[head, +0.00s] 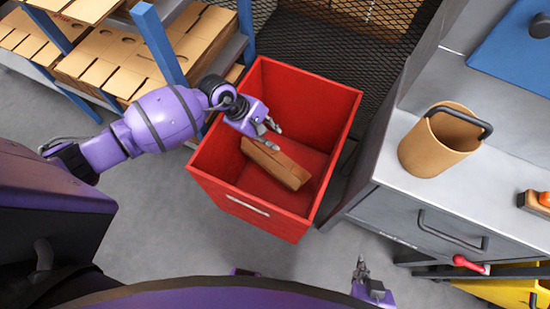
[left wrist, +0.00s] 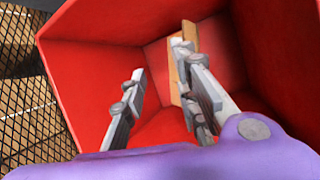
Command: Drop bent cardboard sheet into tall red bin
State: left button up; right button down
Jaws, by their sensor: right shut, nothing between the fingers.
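The tall red bin (head: 218,188) stands open in the middle of the head view. A brown bent cardboard sheet (head: 283,167) is inside it, below my left gripper (head: 270,134). The sheet also shows deep in the bin in the left wrist view (left wrist: 174,78), partly hidden by one finger. My left gripper is over the bin's opening, its fingers spread apart with nothing between them (left wrist: 165,92). My right gripper (head: 361,268) is shut and empty near the bottom of the head view, away from the bin.
A shelf with cardboard pieces (head: 110,58) and a blue post (head: 158,42) stands left of the bin. A grey workbench (head: 400,198) on the right holds a tan cylindrical container (head: 425,148). Black mesh (head: 320,45) is behind the bin. Grey floor lies in front.

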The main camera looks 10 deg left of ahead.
pick_arm(q)
jog(key=v, duration=1.2)
dwell(0.4)
